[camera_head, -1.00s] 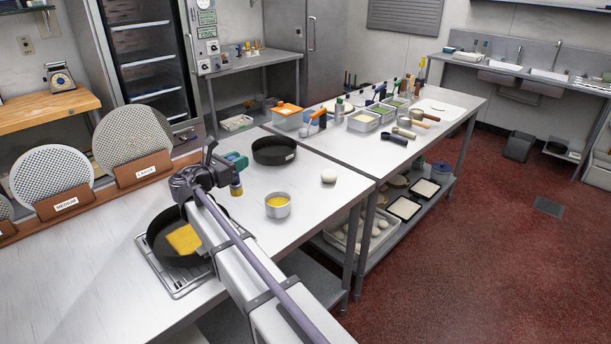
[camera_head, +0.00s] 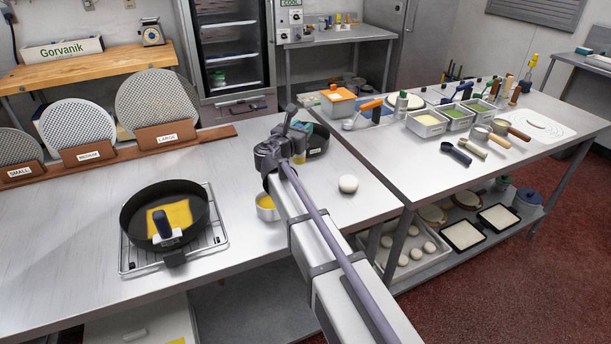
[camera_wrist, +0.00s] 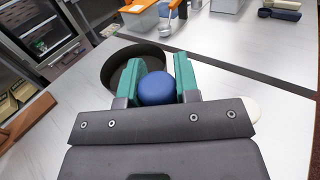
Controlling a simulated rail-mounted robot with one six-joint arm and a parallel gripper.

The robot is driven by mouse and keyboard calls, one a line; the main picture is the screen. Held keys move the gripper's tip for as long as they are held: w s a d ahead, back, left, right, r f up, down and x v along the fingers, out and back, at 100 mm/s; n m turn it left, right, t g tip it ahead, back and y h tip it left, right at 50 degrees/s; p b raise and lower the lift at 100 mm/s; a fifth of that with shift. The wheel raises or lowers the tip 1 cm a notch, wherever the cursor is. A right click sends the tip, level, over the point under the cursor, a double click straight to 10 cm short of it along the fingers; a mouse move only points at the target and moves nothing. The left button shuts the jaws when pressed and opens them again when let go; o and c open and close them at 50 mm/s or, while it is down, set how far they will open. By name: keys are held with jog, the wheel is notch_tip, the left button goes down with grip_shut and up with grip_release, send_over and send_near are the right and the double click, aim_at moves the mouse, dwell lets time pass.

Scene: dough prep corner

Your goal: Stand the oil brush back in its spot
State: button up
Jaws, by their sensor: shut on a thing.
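In the wrist view, a rounded dark-blue end, which I take to be the oil brush's handle (camera_wrist: 157,90), sits between the green fingers of my gripper (camera_wrist: 158,72). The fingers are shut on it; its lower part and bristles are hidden. A small metal cup of yellow oil (camera_head: 267,214) stands on the table, partly covered by my arm. The pan also shows in the wrist view (camera_wrist: 110,70).
At left, a black pan (camera_head: 128,222) with a yellow sheet and a dark-blue-handled tool (camera_head: 163,225) sits on a wire rack (camera_head: 215,240). A white dough ball (camera_head: 348,184) lies right of my arm. Perforated discs stand behind. Bare steel table (camera_head: 60,240) is free at left.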

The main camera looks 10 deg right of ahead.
jog(key=f+b, duration=0.8)
jog(key=f, duration=0.1)
jog(key=shift+d+f, duration=0.2)
jog(key=shift+f, duration=0.1)
jog(key=o, duration=0.9)
jog(key=shift+r, duration=0.15)
send_near(303, 155)
jog(key=w+f, duration=0.1)
jog(key=shift+a+f+p, duration=0.2)
jog(key=shift+a+p, duration=0.1)
